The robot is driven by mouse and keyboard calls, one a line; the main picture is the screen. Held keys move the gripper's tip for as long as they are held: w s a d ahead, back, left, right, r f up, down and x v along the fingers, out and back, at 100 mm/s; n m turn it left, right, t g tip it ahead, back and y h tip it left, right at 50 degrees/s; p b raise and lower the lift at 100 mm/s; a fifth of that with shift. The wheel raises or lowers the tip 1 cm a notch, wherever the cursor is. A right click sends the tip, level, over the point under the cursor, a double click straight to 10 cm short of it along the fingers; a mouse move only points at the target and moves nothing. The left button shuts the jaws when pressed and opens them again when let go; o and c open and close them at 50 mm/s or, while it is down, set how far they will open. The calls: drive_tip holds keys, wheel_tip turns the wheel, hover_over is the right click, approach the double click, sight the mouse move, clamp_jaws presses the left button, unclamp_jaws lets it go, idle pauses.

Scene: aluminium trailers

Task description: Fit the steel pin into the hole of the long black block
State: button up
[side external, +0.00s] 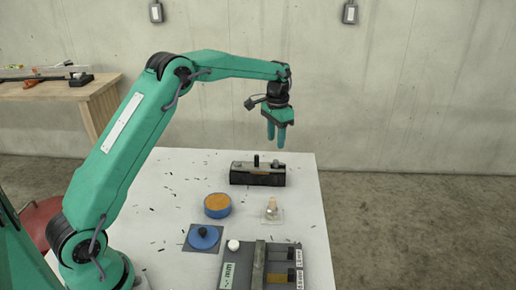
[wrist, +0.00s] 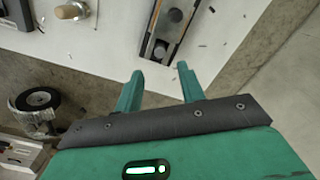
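The long black block (side external: 243,179) lies near the far edge of the white table, with a tan strip on its front face. A dark upright peg (side external: 256,160) stands on its top, and a small dark round piece (side external: 275,163) sits to its right. In the wrist view the block (wrist: 150,28) shows two round features, one grey-topped (wrist: 175,15) and one darker (wrist: 160,49). I cannot tell which is the steel pin or the hole. My gripper (side external: 276,142) hangs above the block's right part, apart from it. Its fingers (wrist: 158,72) are open and empty.
Small dark scraps are scattered about.

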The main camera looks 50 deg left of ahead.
drive_tip(key=shift+r, duration=1.95)
drive_tip(key=s+d+r+n+t, duration=0.1)
drive_tip(key=s+d+r, duration=0.2)
drive_tip(key=s+r, duration=0.4)
drive_tip(key=s+d+r+t, duration=0.2)
drive_tip(key=s+r, duration=0.3)
drive_tip(key=s, duration=0.5)
drive_tip(key=s+d+f+t, duration=0.1)
drive_tip(key=s+f, duration=0.1)
drive_tip(key=s, duration=0.7)
drive_tip(key=s+d+f+n+t, duration=0.1)
drive_tip(key=s+d+f, duration=0.1)
drive_tip(key=s, duration=0.7)
drive_tip(key=shift+s+d+f+t, duration=0.15)
drive_tip(key=shift+d+f+t, duration=0.15)
drive_tip(key=shift+f, duration=0.45)
